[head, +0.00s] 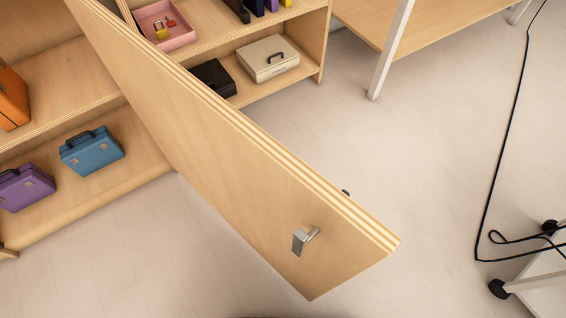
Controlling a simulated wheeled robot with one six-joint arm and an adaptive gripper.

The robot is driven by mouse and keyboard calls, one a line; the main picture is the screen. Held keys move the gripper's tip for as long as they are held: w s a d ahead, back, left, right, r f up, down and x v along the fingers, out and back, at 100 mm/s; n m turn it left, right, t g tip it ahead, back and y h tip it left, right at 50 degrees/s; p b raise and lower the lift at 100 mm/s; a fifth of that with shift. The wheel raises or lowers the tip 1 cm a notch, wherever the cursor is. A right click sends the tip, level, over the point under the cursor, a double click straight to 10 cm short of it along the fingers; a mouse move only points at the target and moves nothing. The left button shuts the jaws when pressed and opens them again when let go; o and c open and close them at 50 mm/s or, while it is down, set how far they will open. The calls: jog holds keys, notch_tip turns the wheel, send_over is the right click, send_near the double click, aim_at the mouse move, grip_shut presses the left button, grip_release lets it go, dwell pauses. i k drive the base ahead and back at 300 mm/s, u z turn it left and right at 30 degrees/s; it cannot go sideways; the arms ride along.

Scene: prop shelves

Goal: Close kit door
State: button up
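The kit door (225,160) is a light plywood panel that stands wide open. It swings out from the shelf unit at the upper left toward the lower right of the head view. A small dark part shows just past the top edge, behind the handle. The shelf opening to the left of the door is uncovered. My gripper does not show in the head view.
Blue (91,151), purple (25,187) and orange (12,98) cases stand in the open unit. A black cable (508,130) lies at right near a wheeled cart (540,285). The floor between is clear.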

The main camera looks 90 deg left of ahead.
aim_at(264, 190)
jog(key=i, duration=0.85)
jog(key=u, duration=2.55)
jog(key=i, duration=1.65)
jog(key=u, duration=5.3)
